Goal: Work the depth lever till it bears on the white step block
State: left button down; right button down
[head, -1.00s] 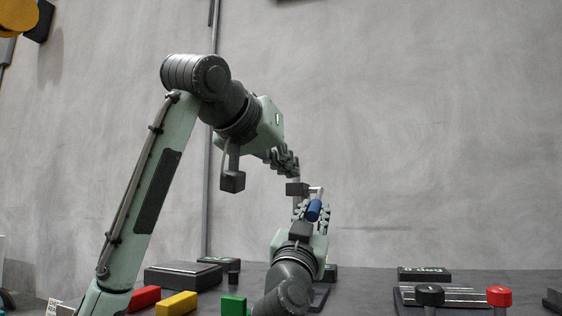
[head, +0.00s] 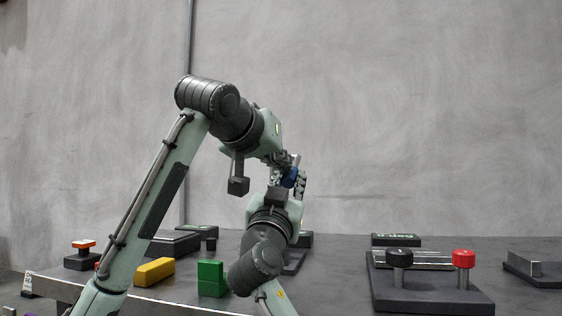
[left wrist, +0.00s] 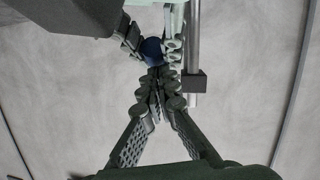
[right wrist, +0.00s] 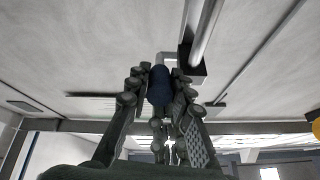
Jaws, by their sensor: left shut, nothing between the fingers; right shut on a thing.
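A blue cylindrical grip (head: 290,177), which looks like the depth lever's handle, sits between the fingers of my right gripper (right wrist: 158,78). A pale bent bar (right wrist: 168,58) shows behind the grip in the right wrist view. My right gripper is shut on the grip, high above the bench. My left gripper (left wrist: 156,82) is shut and empty close by; the grip (left wrist: 152,48) shows just beyond its fingertips. In the head view the two hands overlap, hiding much of the lever. I cannot make out a white step block in any view.
On the bench (head: 340,290) are a yellow block (head: 155,271), a green block (head: 210,278), and a dark base with a black knob (head: 400,255) and a red knob (head: 463,259).

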pick_arm(q)
jog(key=shift+w+d+f, duration=0.15)
jog(key=shift+w+f, duration=0.05)
jog(key=shift+f, duration=0.65)
pick_arm(e)
jog(key=shift+s+a, duration=0.1)
pick_arm(q)
jog(key=shift+f, duration=0.2)
pick_arm(e)
jog(key=c, duration=1.3)
grip_release()
jog(key=shift+r, duration=0.1)
pick_arm(q)
jog(key=shift+r, duration=0.25)
